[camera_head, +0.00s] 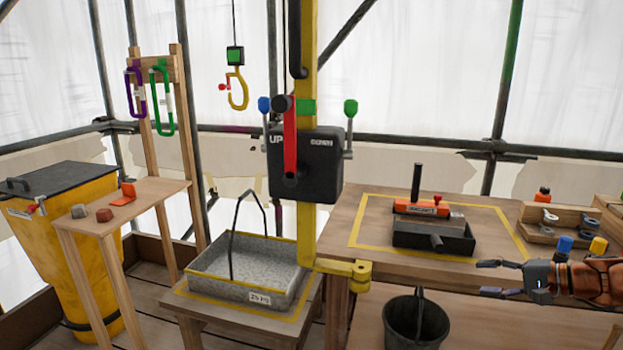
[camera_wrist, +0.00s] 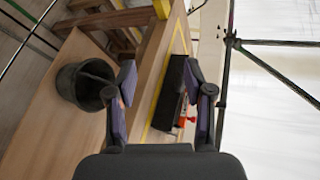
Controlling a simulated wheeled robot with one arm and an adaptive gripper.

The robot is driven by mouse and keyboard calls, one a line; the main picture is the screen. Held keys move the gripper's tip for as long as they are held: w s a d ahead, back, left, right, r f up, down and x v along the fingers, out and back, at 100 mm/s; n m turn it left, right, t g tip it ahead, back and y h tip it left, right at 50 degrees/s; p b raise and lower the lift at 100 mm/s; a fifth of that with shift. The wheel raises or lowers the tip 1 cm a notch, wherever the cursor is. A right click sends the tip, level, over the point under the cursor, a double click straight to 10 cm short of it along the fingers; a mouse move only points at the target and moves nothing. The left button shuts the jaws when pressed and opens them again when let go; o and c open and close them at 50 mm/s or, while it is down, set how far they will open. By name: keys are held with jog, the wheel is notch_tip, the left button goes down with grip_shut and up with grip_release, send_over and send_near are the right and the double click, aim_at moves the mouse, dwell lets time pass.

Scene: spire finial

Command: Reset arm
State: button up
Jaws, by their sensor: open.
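My gripper (camera_head: 488,277) is at the right of the head view, its fingers pointing left, in front of the right wooden table (camera_head: 355,229). In the wrist view my gripper (camera_wrist: 165,88) shows two dark fingers spread wide with nothing held between them. Beyond the fingers is a black tray (camera_wrist: 172,85), partly hidden by the right finger. In the head view that black tray (camera_head: 462,240) stands on the table and bears an orange-and-black tool (camera_head: 425,209).
A dark bucket (camera_head: 417,320) stands on the lower shelf. The yellow post with a black winch box (camera_head: 306,170) rises left of the table. A grey metal tray (camera_head: 215,277) sits on a low stand. A hook (camera_head: 238,90) hangs at the back. A wooden holder (camera_head: 548,225) is behind my gripper.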

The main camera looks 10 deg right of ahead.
jog(key=s+a+n+g, duration=0.25)
jog(key=a+g, duration=0.25)
jog(key=a, duration=1.1)
jog(key=s+a+f+n+g+h, duration=0.15)
jog(key=s+a+n+g, duration=0.25)
jog(key=s+a, duration=0.65)
jog(key=s+a+f+n+g+h, duration=0.1)
jog(key=s+f+n+g+h, duration=0.2)
jog(key=s, duration=0.7)
jog(key=s+a+f+n+g+h, duration=0.1)
jog(key=s+a+f+n+h, duration=0.15)
jog(key=s+h, duration=0.45)
notch_tip(320, 180, up, 18)
jog(key=s+d+m+t+y+p, duration=0.1)
jog(key=s+y+p, duration=0.1)
jog(key=p, duration=1.5)
jog(key=shift+d+p, duration=0.2)
jog(key=shift+p, duration=0.15)
jog(key=shift+s, duration=0.1)
